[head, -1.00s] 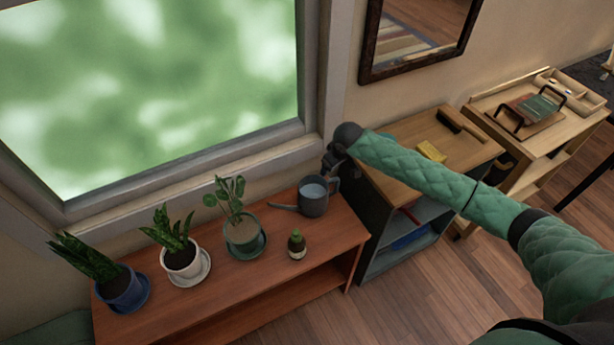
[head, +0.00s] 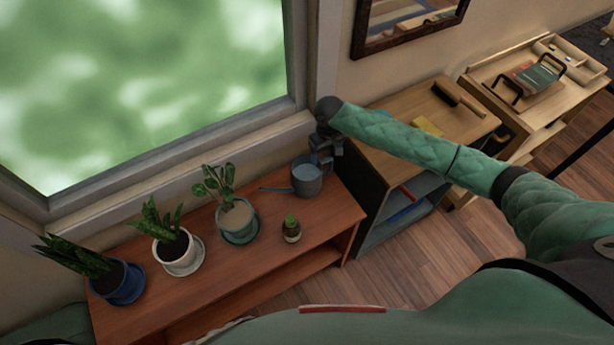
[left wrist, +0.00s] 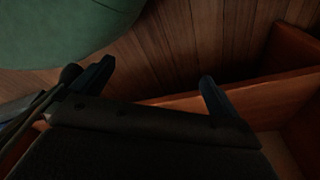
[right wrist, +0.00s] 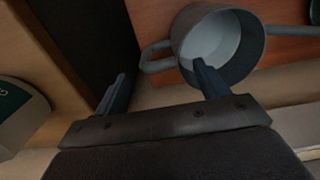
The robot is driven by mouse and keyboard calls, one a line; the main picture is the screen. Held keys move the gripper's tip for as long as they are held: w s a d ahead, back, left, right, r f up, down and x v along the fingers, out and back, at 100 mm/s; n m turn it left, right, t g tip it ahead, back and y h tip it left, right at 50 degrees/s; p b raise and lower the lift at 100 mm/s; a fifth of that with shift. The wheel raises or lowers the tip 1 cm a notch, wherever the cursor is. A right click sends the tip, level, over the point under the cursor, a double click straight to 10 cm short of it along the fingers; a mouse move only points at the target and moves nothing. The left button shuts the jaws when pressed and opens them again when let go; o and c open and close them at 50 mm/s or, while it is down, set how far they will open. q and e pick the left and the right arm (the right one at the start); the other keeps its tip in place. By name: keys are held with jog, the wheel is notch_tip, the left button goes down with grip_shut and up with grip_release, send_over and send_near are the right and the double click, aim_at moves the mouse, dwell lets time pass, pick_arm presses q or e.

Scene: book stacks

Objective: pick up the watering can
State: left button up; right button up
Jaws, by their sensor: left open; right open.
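The grey watering can (head: 307,180) stands upright on the reddish-brown wooden bench, its thin spout pointing left and its handle to the right. In the right wrist view the can (right wrist: 247,50) shows its round open top, with the loop handle (right wrist: 158,58) at its left. My right gripper (head: 325,150) is just behind and above the can, by the handle side. In the right wrist view its fingers (right wrist: 160,88) are apart with nothing between them, and the handle lies just beyond them. My left gripper (left wrist: 155,80) is open and empty, near the bench's edge.
A dark-sided cabinet (head: 375,190) stands close at right, with a yellow item (head: 428,126) and a brush on top. The window wall is behind.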

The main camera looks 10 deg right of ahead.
aim_at(327, 159)
jog(key=shift+s+f, duration=0.1)
jog(key=f+p, duration=0.3)
jog(key=f, duration=0.1)
jog(key=shift+d, duration=0.25)
pick_arm(q)
jog(key=s+a+f, duration=0.1)
jog(key=s, duration=0.7)
jog(key=shift+a+g, duration=0.25)
jog(key=shift+g, duration=0.05)
pick_arm(e)
jog(key=shift+f, duration=0.55)
pick_arm(q)
jog(key=shift+w+d, duration=0.1)
pick_arm(e)
jog(key=shift+w+r, duration=0.1)
jog(key=shift+w, duration=0.1)
grip_shut()
